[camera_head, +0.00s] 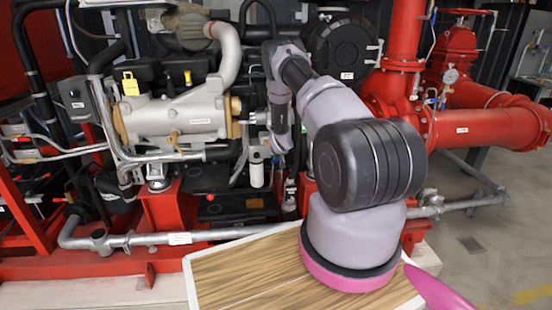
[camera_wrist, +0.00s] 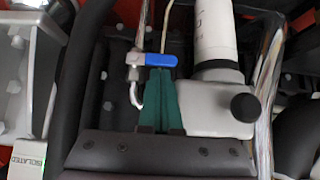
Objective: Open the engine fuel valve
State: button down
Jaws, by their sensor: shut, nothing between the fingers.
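The fuel valve shows in the wrist view as a small metal valve body (camera_wrist: 134,66) with a blue lever handle (camera_wrist: 162,59). The lever points right, roughly crosswise to the thin metal pipe (camera_wrist: 143,22) running up from the valve. My gripper (camera_wrist: 159,72), with green fingers, is shut and empty. Its fingertips are just below the blue lever in the picture; I cannot tell whether they touch it. In the head view, my arm reaches to the engine, and the valve cannot be made out there.
A white cylinder (camera_wrist: 212,32) and a pale housing with a black knob (camera_wrist: 243,107) are close to the right of my fingers. A black hose (camera_wrist: 78,75) runs on the left. The engine (camera_head: 178,115) and red pipes (camera_head: 480,128) stand around my arm in the head view.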

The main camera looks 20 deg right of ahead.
dwell(0.3)
jog(key=shift+a+f+n+h, duration=0.25)
jog(key=shift+n+h, duration=0.05)
jog(key=shift+h, duration=0.3)
jog(key=shift+w, duration=0.1)
jog(key=shift+r, duration=0.8)
jog(key=v, duration=1)
jog(key=shift+s+r, duration=0.2)
jog(key=shift+r, duration=0.2)
